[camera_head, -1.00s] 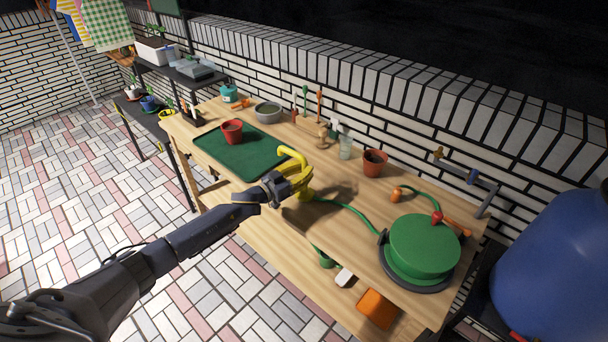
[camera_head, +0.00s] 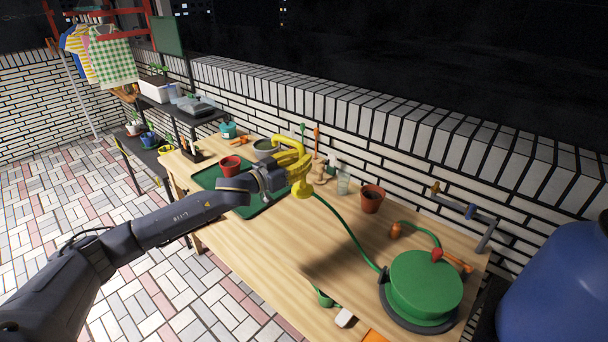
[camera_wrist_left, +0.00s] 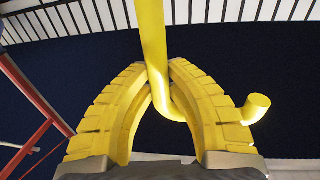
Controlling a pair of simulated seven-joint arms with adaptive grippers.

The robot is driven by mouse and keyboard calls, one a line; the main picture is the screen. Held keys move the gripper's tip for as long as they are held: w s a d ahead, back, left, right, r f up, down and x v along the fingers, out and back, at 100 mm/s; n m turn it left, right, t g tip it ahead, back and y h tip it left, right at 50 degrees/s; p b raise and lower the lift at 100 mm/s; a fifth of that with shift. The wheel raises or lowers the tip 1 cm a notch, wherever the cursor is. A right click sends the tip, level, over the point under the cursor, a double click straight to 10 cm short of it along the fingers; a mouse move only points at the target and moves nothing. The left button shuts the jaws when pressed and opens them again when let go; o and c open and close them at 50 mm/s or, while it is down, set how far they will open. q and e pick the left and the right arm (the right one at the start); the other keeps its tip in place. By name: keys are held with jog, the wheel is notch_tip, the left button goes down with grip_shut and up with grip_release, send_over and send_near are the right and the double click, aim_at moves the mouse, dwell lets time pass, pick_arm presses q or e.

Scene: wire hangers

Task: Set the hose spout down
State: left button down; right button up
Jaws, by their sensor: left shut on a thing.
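The yellow hose spout (camera_head: 302,189) is in my left gripper (camera_head: 298,165), which is shut on it above the wooden bench (camera_head: 268,249). In the left wrist view the yellow spout tube (camera_wrist_left: 153,40) passes between the two yellow fingers of my left gripper (camera_wrist_left: 158,75), and its curved part lies behind the right finger. A green hose (camera_head: 348,236) runs from the spout down to the green hose reel (camera_head: 424,285) at the right end of the bench. My right gripper is not in view.
A green tray (camera_head: 207,178) with a red pot (camera_head: 230,166) lies left of the spout. A grey bowl (camera_head: 264,148), a glass (camera_head: 344,184) and a terracotta pot (camera_head: 371,199) stand along the back. The bench front is mostly clear. A blue barrel (camera_head: 560,285) stands at right.

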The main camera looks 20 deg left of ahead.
pick_arm(q)
jog(key=shift+r, duration=0.45)
jog(key=s+d+m+h, duration=0.1)
jog(key=s+d, duration=0.5)
jog(key=d, duration=0.4)
jog(key=s+d, duration=0.5)
jog(key=d, duration=0.4)
notch_tip(320, 180, down, 19)
jog(key=shift+a+f+g, duration=0.15)
jog(key=shift+g, duration=0.15)
jog(key=shift+f, duration=0.1)
jog(key=c, duration=1.4)
grip_release()
jog(key=shift+f, duration=0.1)
jog(key=shift+o, duration=0.2)
